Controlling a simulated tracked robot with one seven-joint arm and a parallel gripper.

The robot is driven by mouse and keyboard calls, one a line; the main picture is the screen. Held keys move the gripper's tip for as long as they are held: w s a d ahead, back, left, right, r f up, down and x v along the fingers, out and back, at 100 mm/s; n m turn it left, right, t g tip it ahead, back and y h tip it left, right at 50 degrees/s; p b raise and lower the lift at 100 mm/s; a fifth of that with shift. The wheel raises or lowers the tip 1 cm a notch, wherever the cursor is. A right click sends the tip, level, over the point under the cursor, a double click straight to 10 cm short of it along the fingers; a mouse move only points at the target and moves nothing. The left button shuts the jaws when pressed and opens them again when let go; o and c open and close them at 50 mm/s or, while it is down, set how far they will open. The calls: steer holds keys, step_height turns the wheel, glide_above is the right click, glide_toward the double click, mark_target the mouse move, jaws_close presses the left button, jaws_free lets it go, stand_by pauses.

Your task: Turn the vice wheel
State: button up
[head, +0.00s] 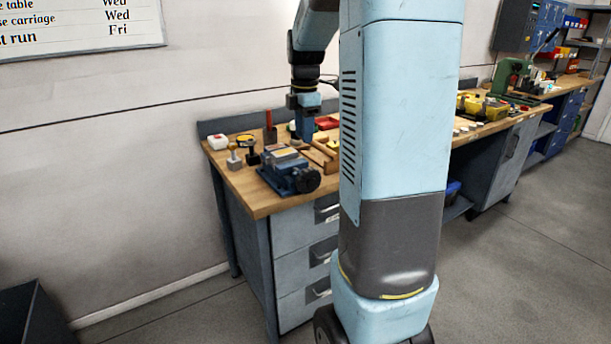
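The blue vice (283,168) sits on the wooden bench top near its front left corner. Its dark round wheel (307,181) faces the front edge of the bench, toward the camera. My gripper (304,128) hangs down over the bench behind the vice, apart from the wheel. It is small in this view and its fingertips cannot be made out, so I cannot tell whether it is open or shut.
Small tools and a white block (217,142) stand left of and behind the vice. A wooden tray (322,156) lies to its right. My column hides part of the bench (255,200). Drawers (298,235) are under it.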

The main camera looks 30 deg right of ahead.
mark_target(306, 169)
steer(key=shift+n, duration=0.8)
steer(key=f, duration=0.5)
steer(key=w+d+f, duration=0.1)
steer(key=f, duration=0.4)
steer(key=d+f, duration=0.1)
steer(key=f, duration=0.4)
steer(key=shift+w+f, duration=0.2)
steer(key=shift+w, duration=0.15)
steer(key=shift+c, duration=0.5)
jaws_close()
steer(key=shift+a+h, duration=0.1)
steer(key=shift+h, duration=0.2)
